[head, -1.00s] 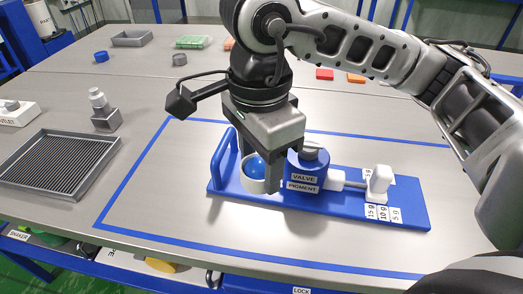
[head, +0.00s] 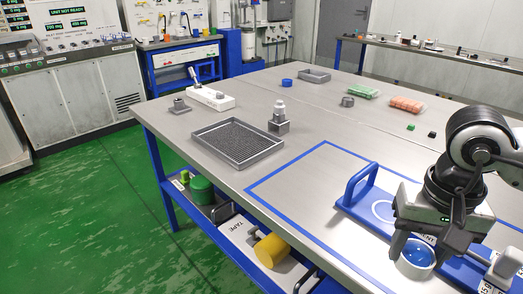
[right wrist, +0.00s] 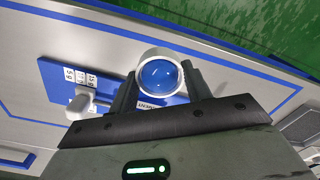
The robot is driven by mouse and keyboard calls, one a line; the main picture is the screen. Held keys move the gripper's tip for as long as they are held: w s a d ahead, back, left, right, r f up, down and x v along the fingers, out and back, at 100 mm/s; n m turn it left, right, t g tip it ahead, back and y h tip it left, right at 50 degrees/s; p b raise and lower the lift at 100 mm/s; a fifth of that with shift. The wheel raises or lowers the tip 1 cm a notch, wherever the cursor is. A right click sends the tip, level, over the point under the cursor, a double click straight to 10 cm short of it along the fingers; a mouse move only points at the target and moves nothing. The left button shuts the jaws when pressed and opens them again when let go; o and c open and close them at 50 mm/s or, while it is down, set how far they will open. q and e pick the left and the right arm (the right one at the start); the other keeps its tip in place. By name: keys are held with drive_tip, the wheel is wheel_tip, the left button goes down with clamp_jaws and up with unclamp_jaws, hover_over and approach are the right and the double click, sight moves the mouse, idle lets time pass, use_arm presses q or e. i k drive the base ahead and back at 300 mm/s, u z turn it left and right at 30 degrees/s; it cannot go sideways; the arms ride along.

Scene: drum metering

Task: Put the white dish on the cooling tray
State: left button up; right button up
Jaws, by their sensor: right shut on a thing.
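The white dish (head: 417,262) holds blue contents and is gripped between the fingers of my right gripper (head: 416,250). It also shows in the right wrist view (right wrist: 160,77), upright between the two dark fingers. The dish is over the front part of the blue metering base (head: 352,204), clear of the white ring mark (head: 383,211) on it. The cooling tray (head: 262,158), grey with a dark ribbed floor, lies on the table to the left, well apart from the dish, and looks empty. My left gripper is out of view.
A grey block with a white-topped piece (head: 279,118) stands just right of the tray. A white box (head: 210,97) is behind the tray. Bare table inside the blue tape lies between base and tray.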

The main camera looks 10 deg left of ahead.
sight(236, 142)
drive_tip(key=z, duration=0.15)
drive_tip(key=k, duration=0.4)
drive_tip(key=u, duration=1.25)
drive_tip(key=i, duration=2.15)
drive_tip(key=z, duration=0.7)
